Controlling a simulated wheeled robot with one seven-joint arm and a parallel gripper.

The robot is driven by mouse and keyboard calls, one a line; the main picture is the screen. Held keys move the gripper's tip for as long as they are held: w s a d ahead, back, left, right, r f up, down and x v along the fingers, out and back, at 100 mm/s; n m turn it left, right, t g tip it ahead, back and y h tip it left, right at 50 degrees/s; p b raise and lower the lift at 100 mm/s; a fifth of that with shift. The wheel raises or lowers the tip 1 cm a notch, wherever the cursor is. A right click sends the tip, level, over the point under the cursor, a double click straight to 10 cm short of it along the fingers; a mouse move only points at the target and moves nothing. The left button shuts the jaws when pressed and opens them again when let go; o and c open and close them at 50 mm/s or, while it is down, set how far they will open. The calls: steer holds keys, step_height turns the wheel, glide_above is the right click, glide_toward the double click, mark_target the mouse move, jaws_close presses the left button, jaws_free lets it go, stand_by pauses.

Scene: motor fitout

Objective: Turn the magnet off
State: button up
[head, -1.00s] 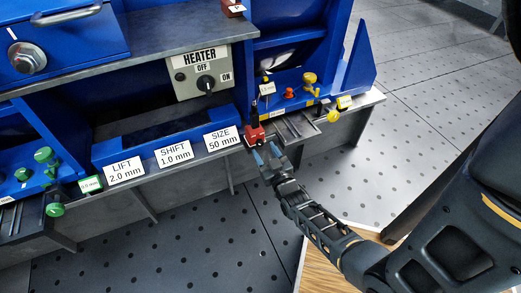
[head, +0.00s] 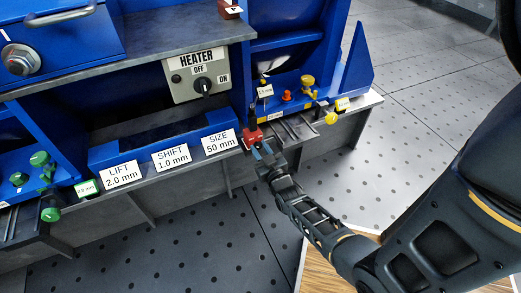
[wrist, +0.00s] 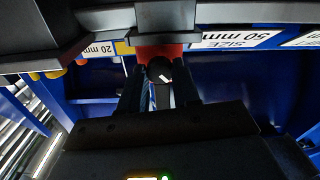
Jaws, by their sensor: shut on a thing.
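A red block (head: 252,134) with a dark upright part sits at the front edge of the bench, right of the SIZE 50 mm label. I take it for the magnet's switch body, though no magnet label is readable. My gripper (head: 262,151) reaches it from the front. In the wrist view the red block (wrist: 160,50) is at top centre, with a round black knob (wrist: 159,70) in front of it. My gripper (wrist: 160,95) has a finger on each side of that knob and is shut on it. The fingertips partly hide the contact.
A HEATER panel (head: 197,75) with a black dial stands above. LIFT (head: 121,174), SHIFT (head: 172,158) and SIZE (head: 219,142) labels line the front edge. Yellow knobs (head: 308,83) and an orange knob (head: 287,95) are to the right. Open floor (head: 415,80) lies further right.

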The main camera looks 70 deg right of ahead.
steer(key=shift+c, duration=1.2)
steer(key=shift+m, duration=0.4)
steer(key=m+b, duration=0.1)
steer(key=m, duration=0.2)
steer(key=shift+m+b, duration=0.3)
steer(key=m+b, duration=0.1)
steer(key=m, duration=0.2)
steer(key=shift+f+m, duration=0.1)
steer(key=shift+m, duration=0.3)
steer(key=m+b, duration=0.2)
steer(key=m, duration=0.2)
steer(key=shift+s+d+m+b, duration=0.1)
steer(key=shift+m+b, duration=0.6)
steer(key=shift+m, duration=1.3)
